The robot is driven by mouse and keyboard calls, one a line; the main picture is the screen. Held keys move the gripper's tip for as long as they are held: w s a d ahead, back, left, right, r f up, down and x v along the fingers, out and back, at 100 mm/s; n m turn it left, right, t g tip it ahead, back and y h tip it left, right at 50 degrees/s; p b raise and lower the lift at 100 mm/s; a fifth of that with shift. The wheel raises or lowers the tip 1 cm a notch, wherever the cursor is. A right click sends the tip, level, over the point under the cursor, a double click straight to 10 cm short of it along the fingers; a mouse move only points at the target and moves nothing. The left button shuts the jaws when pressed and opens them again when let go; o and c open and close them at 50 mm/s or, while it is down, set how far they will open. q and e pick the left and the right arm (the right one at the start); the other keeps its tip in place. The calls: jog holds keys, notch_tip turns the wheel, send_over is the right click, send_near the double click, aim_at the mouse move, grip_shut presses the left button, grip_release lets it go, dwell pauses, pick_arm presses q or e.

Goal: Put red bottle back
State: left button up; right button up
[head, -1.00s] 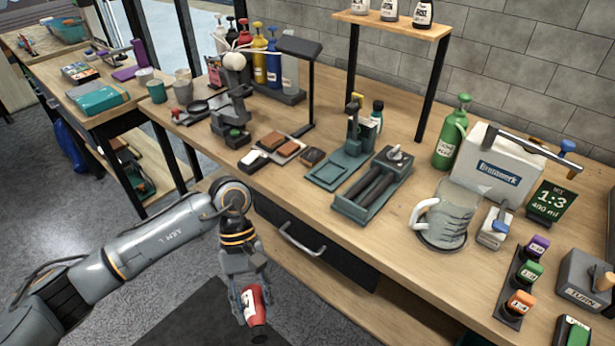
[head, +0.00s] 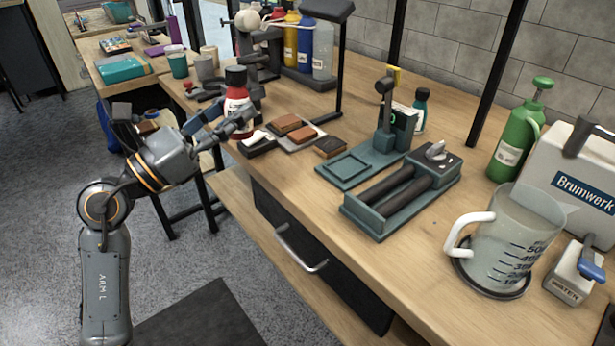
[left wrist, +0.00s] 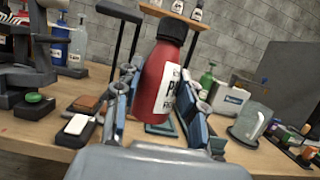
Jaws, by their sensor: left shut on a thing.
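The red bottle (head: 236,101) with a black cap and white label is upright in my left gripper (head: 230,118), near the left front edge of the workbench. In the left wrist view the bottle (left wrist: 160,82) stands between the two fingers (left wrist: 158,100), slightly tilted, and the fingers are shut on it. A dark bottle rack (head: 296,83) with a yellow bottle (head: 291,38), a blue bottle (head: 306,44) and a clear bottle (head: 323,55) stands behind it. The rack's left part is hidden behind other items. My right gripper is not in view.
A black lamp stand (head: 343,65) rises in front of the rack. Brushes or blocks on a tray (head: 322,132) lie right of the bottle. A teal fixture (head: 400,190), a measuring jug (head: 512,235) and a green bottle (head: 515,135) stand farther right.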

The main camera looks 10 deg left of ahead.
pick_arm(q)
jog(key=shift+n+t+y, duration=0.3)
jog(key=shift+n+t, duration=0.2)
jog(key=shift+t, duration=0.4)
jog(key=w+d+f+b, duration=0.1)
jog(key=w+f, duration=0.1)
jog(key=w+d+f+b, duration=0.1)
jog(key=w+d+f, duration=0.1)
jog(key=w+f, duration=0.1)
jog(key=w+d+f+b, duration=0.1)
jog(key=w+d+f, duration=0.1)
jog(key=w+f, duration=0.1)
jog(key=shift+w+d+f, duration=0.15)
jog(key=shift+d+f, duration=0.05)
jog(key=shift+w+d+f+b, duration=0.3)
jog(key=shift+d+f+b, duration=0.1)
jog(key=shift+f, duration=0.1)
notch_tip(320, 180, down, 3)
jog(key=shift+w+f+b, duration=0.1)
jog(key=shift+f+b, duration=0.05)
jog(key=shift+b, duration=0.65)
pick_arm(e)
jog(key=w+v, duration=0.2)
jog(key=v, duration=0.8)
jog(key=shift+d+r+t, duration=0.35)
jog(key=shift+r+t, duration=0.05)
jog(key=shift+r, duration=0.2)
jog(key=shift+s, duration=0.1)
pick_arm(q)
jog(key=o, duration=1.3)
